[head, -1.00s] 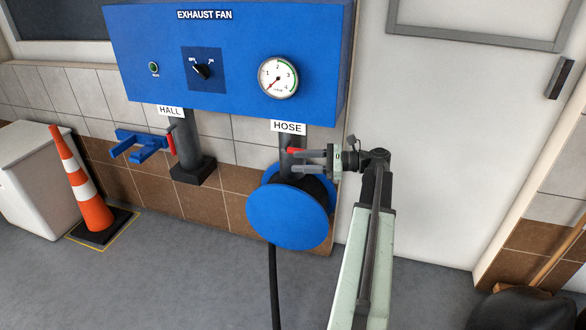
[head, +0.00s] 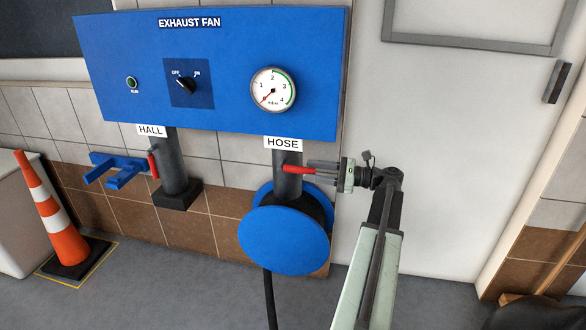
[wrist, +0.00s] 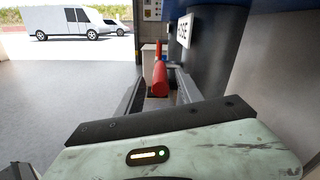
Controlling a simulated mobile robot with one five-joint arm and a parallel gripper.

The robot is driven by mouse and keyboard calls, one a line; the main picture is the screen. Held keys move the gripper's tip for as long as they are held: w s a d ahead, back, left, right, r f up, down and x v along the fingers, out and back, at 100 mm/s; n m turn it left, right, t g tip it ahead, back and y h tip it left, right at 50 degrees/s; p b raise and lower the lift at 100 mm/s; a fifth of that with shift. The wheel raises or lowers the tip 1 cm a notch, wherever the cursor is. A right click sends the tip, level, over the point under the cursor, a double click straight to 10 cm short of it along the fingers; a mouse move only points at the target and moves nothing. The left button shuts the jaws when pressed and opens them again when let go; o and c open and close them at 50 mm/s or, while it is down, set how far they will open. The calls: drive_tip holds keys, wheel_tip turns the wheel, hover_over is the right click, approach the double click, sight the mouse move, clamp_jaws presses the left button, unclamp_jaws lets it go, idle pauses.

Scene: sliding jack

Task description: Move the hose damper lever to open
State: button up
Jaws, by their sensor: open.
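The hose damper lever (head: 298,169) is a red bar standing out sideways to the right from the grey pipe (head: 288,183) under the HOSE label (head: 283,143). My gripper (head: 312,169) comes from the right with its fingers pointing left at the lever, and its fingertips are level with the lever's outer end. In the wrist view the red lever (wrist: 160,76) shows between the two spread fingers of my gripper (wrist: 158,80), with the HOSE pipe (wrist: 207,50) close to the right finger. I cannot tell whether a finger touches the lever.
The HALL pipe (head: 172,170) to the left has its own red lever (head: 153,165), which hangs along it. A round blue disc (head: 284,240) stands below the hose lever. The blue fan panel (head: 215,110) is above. A traffic cone (head: 55,220) stands at far left.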

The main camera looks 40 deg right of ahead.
sight(284, 167)
drive_tip(key=x, duration=0.6)
drive_tip(key=shift+w+a, duration=0.2)
drive_tip(key=shift+w, duration=0.15)
clamp_jaws()
idle(1.0)
